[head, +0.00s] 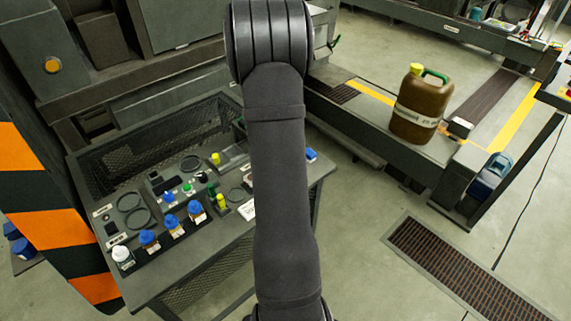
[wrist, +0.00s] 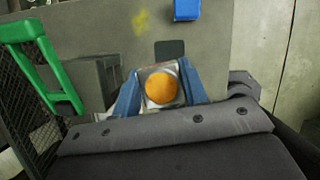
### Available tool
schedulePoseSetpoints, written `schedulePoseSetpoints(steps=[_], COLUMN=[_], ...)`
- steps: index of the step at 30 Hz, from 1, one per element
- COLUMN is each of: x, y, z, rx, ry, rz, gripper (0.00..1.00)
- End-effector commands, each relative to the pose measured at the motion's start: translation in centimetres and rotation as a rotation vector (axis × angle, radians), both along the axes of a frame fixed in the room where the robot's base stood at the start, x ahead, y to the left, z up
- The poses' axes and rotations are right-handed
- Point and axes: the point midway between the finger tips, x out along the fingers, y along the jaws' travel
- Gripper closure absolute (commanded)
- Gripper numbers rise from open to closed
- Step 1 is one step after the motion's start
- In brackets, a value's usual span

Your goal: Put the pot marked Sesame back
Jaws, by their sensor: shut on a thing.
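A pot with a round orange top (wrist: 160,89) and pale squarish shoulders sits between the blue fingers of my gripper (wrist: 158,92) in the wrist view. The fingers are shut on its two sides. I see it from above, and no marking on it can be read, so I cannot tell whether it says Sesame. A dark square patch (wrist: 170,49) lies on the grey surface just beyond the pot. I cannot tell the gap between the pot and the surface. In the head view my arm hides my gripper and the pot.
The grey bench (head: 148,284) holds a row of blue-capped bottles (head: 172,225), a white-capped bottle (head: 121,254) and several small items. A green frame (wrist: 45,62) stands left and a blue object (wrist: 187,9) lies beyond in the wrist view. A brown jug (head: 417,108) stands farther right.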

Motion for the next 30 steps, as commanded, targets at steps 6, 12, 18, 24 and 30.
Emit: schedulePoseSetpoints(steps=[6, 12, 18, 24, 30], x=[-2.5, -3.9, -3.0, -0.8, 0.7], y=[-8.5, -11.6, -9.6, -5.4, -2.5], z=[-0.4, -0.7, -2.4, -5.2, -7.2], rx=[0.000, 0.000, -0.001, -0.001, 0.000], ry=[-0.001, -0.001, 0.002, 0.000, 0.000], rz=[-0.121, -0.173, -0.174, -0.173, -0.178], gripper=[0.91, 0.91, 0.91, 0.91, 0.91])
